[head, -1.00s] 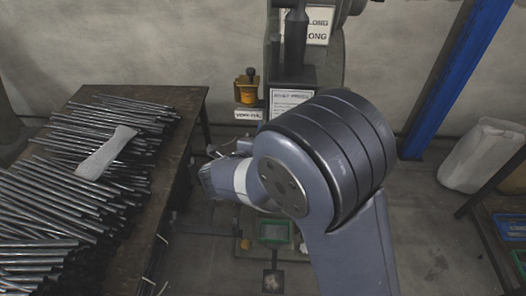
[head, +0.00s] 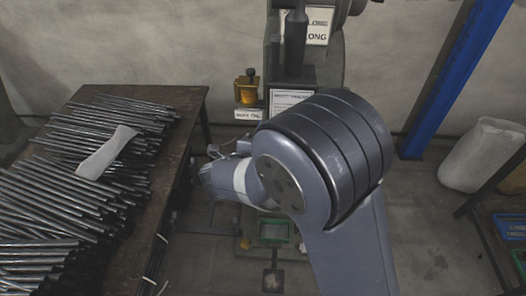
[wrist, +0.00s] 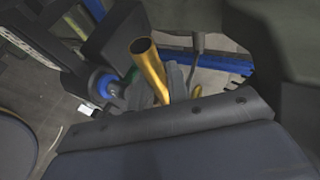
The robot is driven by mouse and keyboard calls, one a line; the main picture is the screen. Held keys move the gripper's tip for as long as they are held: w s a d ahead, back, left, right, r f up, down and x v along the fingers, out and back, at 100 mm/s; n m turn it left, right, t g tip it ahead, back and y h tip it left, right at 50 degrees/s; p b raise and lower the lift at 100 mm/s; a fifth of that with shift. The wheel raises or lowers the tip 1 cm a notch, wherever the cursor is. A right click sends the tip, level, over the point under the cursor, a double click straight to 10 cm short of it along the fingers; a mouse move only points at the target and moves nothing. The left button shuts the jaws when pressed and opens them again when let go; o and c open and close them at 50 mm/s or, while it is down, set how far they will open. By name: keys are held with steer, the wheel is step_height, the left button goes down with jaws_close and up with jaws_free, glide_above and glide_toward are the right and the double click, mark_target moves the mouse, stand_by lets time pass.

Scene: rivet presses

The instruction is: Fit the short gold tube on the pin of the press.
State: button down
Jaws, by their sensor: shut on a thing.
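The short gold tube (wrist: 149,66) stands out from my gripper (wrist: 160,88) in the wrist view, its open end toward the camera. The gripper's dark fingers are shut on its lower part, which is partly hidden. In the head view my arm covers the gripper and the tube. The press (head: 292,75) stands behind my arm in the head view, dark, with white sign plates. I cannot make out its pin in either view, nor how far the tube is from it.
A brown table (head: 189,103) at the left carries many dark metal rods and a pale flat piece (head: 106,152). A green tray (head: 273,231) lies below. A white sack (head: 481,153) and blue post (head: 437,77) stand at the right.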

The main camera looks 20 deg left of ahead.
steer(key=shift+f, duration=0.2)
steer(key=shift+f+b, duration=0.3)
steer(key=shift+b, duration=0.1)
steer(key=shift+f+b, duration=1)
steer(key=shift+f, duration=0.4)
steer(key=c, duration=1.3)
jaws_free()
steer(key=b+v, duration=0.1)
steer(key=v, duration=1)
steer(key=shift+w, duration=0.1)
